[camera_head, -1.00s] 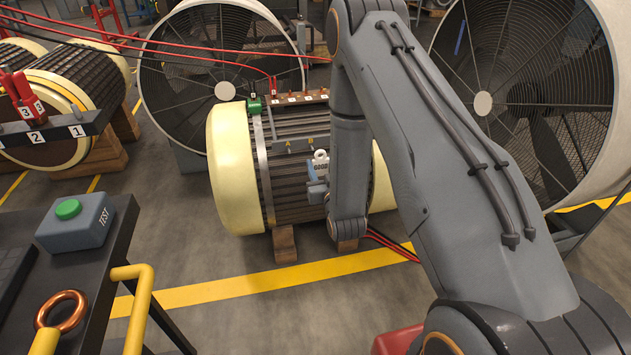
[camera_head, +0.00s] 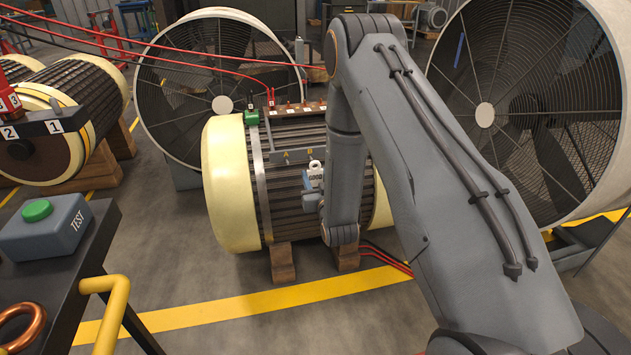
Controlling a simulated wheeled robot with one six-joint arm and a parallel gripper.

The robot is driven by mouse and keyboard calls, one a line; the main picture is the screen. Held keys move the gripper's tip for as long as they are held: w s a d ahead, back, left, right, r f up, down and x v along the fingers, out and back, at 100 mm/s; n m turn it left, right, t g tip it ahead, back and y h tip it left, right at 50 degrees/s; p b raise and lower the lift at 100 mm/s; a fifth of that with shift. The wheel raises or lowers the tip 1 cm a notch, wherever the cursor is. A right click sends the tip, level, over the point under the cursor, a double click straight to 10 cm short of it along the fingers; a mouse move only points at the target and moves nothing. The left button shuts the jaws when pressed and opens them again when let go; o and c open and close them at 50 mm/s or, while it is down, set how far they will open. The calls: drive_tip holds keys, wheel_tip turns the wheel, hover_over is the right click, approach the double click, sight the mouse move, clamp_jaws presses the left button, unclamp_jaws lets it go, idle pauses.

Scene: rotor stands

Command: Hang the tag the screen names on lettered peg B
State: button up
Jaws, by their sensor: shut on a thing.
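A small pale tag (camera_head: 315,168) with a ring-shaped top is in my gripper (camera_head: 312,186), in front of the middle rotor (camera_head: 290,208). The writing on it is too small to read now. My gripper is shut on the tag, and my arm hides part of it on the right. A grey bracket (camera_head: 290,155) with small brass-coloured pegs is fixed to the rotor's front, just above and left of the tag. The peg letters cannot be read, so I cannot tell which is B. The tag looks apart from the pegs. No screen shows.
A cart with a green-buttoned TEST box (camera_head: 45,228), a yellow rail (camera_head: 112,305) and a copper ring (camera_head: 22,325) stands at left. Another rotor (camera_head: 75,110) lies beyond it. Large fans (camera_head: 222,75) stand behind. Red cables (camera_head: 385,258) lie on the floor.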

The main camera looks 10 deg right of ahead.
drive_tip(key=shift+w+f+b, duration=0.2)
drive_tip(key=shift+w+b, duration=0.55)
drive_tip(key=shift+w, duration=0.7)
drive_tip(key=shift+w+f+b, duration=0.15)
drive_tip(key=shift+w+b, duration=0.55)
drive_tip(key=shift+w, duration=0.7)
drive_tip(key=shift+f, duration=0.25)
drive_tip(key=o, duration=0.9)
drive_tip(key=shift+c, duration=0.2)
drive_tip(key=shift+s+p, duration=2.4)
drive_tip(key=shift+s, duration=2.6)
